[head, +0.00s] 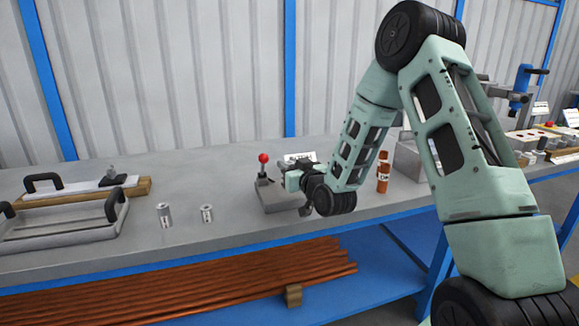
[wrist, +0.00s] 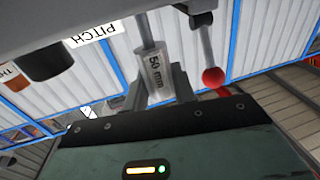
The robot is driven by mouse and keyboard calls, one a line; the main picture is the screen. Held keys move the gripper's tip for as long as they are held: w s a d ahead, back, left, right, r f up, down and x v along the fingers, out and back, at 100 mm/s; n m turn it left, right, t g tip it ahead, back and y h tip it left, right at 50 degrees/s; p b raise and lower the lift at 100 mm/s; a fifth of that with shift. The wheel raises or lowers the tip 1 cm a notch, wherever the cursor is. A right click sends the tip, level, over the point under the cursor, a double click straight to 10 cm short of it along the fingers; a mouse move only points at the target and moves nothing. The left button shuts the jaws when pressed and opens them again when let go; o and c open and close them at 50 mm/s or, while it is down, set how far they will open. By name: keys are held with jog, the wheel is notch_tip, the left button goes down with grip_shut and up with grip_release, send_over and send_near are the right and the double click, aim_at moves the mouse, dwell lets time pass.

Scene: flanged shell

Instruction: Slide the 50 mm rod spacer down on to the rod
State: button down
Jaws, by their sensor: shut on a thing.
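The 50 mm rod spacer (wrist: 155,72) is a pale grey cylinder with its size printed on the side. My gripper (wrist: 158,88) is shut on it, a finger on each side. The wrist view is upside down. The thin grey rod (wrist: 146,28) runs from the grey fixture base to the spacer's lower end and lines up with it. I cannot tell whether its tip is inside the bore. In the head view my gripper (head: 294,178) is over the fixture (head: 285,198); my wrist hides the rod and the held spacer.
A red-knobbed lever (head: 263,160) stands close beside the gripper and also shows in the wrist view (wrist: 213,77). Two short metal cylinders (head: 163,214) (head: 207,212) stand on the bench to the left. A brown bottle (head: 383,172) and a grey bin (head: 408,155) are to the right.

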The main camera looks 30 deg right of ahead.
aim_at(289, 164)
jog(key=shift+r, duration=0.15)
jog(key=shift+r+p, duration=1.65)
jog(key=shift+r, duration=0.8)
jog(key=shift+b, duration=0.65)
dwell(0.7)
jog(key=shift+f+b, duration=2.5)
jog(key=shift+f, duration=0.15)
jog(key=c, duration=1.1)
grip_release()
jog(key=shift+o, duration=0.2)
jog(key=shift+s, duration=0.1)
